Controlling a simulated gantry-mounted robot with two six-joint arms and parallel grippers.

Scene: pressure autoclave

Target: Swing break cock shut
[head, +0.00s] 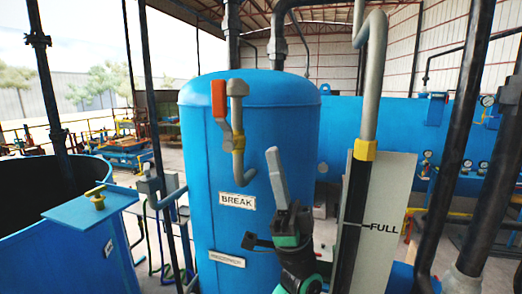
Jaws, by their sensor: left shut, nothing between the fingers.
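The break cock is on the front of a blue upright tank (200,140), above a white BREAK label (237,201). Its red handle (219,98) points upward, left of and roughly parallel to a brass-coloured pipe (238,105) that curves down to an open hook end. My left gripper (273,155) is in front of the tank, right of and lower than the handle. Its grey fingers are closed together and point up, with nothing between them. It is apart from the handle. My right gripper is not in view.
A grey bent pipe (371,80) with a yellow collar stands right of my left gripper, beside a white FULL board (390,190). Dark upright pipes stand further right. An open blue vessel (45,235) with a brass knob is at the left. Space around the handle's left is clear.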

